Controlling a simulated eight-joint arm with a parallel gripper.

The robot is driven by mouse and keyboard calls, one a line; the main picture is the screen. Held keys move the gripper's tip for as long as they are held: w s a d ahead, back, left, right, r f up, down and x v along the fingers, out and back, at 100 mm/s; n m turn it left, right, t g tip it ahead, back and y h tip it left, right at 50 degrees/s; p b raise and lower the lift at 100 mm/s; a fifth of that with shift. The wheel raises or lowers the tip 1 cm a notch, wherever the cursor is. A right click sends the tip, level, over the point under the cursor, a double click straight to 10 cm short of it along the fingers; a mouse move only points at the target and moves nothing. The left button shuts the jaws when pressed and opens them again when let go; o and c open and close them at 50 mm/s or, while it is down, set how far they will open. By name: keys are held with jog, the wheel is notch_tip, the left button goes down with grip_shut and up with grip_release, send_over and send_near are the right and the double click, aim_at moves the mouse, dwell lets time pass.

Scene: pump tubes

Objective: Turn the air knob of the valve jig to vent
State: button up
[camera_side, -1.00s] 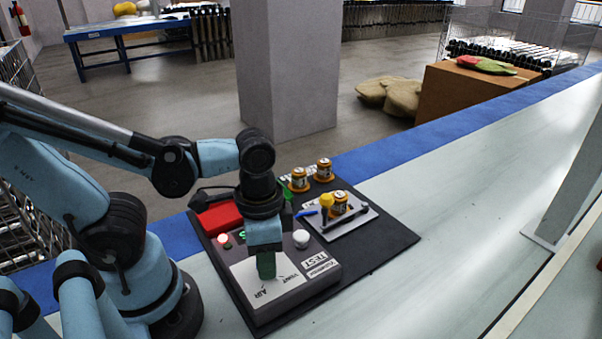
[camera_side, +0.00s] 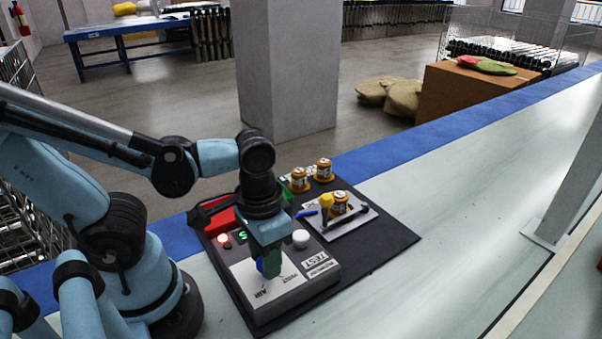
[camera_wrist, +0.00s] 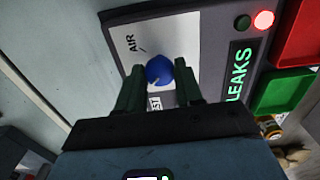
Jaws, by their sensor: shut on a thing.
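The valve jig (camera_side: 296,290) is a grey box with a white panel printed AIR and VENT. The air knob (camera_wrist: 159,69) is round and blue, with a pale mark at its lower left in the wrist view. A sliver of the blue knob also shows in the side view, beside the fingers. My gripper (camera_side: 269,264) points down over the white panel, shut on the knob. In the wrist view its two dark green fingers (camera_wrist: 158,82) stand on either side of the knob. They partly cover a label below the knob, of which "ST" shows.
A lit red lamp (camera_side: 224,240) and a white knob (camera_side: 301,238) are on the jig. Behind are a red bin (camera_side: 222,219), a white tray (camera_side: 335,222) with an orange-capped part and tools, and orange pump parts (camera_side: 323,170).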

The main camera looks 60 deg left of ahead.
jog(key=o, duration=1.1)
jog(key=shift+c, duration=0.2)
jog(key=shift+r, duration=0.1)
notch_tip(320, 180, up, 12)
dwell(0.3)
jog(key=w+a+f+t, duration=0.5)
jog(key=w+t, duration=0.2)
jog(key=w, duration=0.3)
